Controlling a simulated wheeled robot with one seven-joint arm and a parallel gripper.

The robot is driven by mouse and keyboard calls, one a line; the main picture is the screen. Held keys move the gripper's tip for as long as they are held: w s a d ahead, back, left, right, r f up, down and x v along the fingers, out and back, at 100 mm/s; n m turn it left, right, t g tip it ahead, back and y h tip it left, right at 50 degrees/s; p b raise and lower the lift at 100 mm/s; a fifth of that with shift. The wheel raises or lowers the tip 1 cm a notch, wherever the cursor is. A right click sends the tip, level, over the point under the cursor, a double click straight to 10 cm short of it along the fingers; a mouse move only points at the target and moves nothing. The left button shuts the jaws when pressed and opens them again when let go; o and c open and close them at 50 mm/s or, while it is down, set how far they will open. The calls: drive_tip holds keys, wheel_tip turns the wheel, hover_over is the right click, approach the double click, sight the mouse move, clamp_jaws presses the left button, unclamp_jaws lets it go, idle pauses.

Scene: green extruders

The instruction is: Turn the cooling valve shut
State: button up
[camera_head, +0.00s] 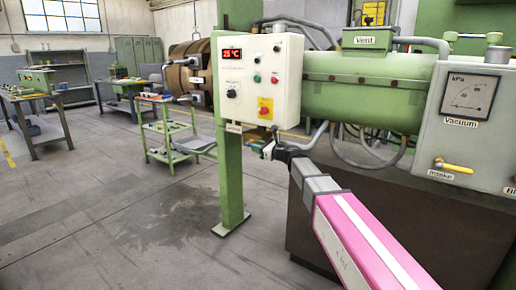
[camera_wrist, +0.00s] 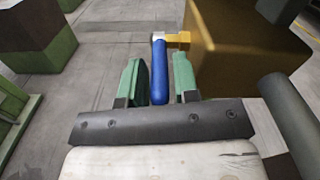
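A valve with a blue lever handle (camera_wrist: 159,75) shows in the wrist view. The handle's far end meets a yellow brass-coloured fitting (camera_wrist: 178,38). My gripper (camera_wrist: 157,75) has its two green fingers on either side of the handle. A gap shows between the handle and the right finger, so the gripper looks open around it. In the head view my gripper (camera_head: 272,150) is just below the control box, at the pipes by the green post. The valve is not clear there.
The white control box (camera_head: 260,80) hangs on the green post (camera_head: 230,180) above my gripper. The green machine barrel (camera_head: 365,85) and a grey panel with a yellow-handled intake valve (camera_head: 453,166) are to the right. A green cart (camera_head: 170,140) stands left, with open floor before it.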

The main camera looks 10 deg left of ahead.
clamp_jaws()
drive_tip(key=shift+r, duration=0.1)
drive_tip(key=shift+a+r+g+h, duration=0.15)
drive_tip(key=shift+r+g+h, duration=0.55)
drive_tip(key=shift+h, duration=0.6)
unclamp_jaws()
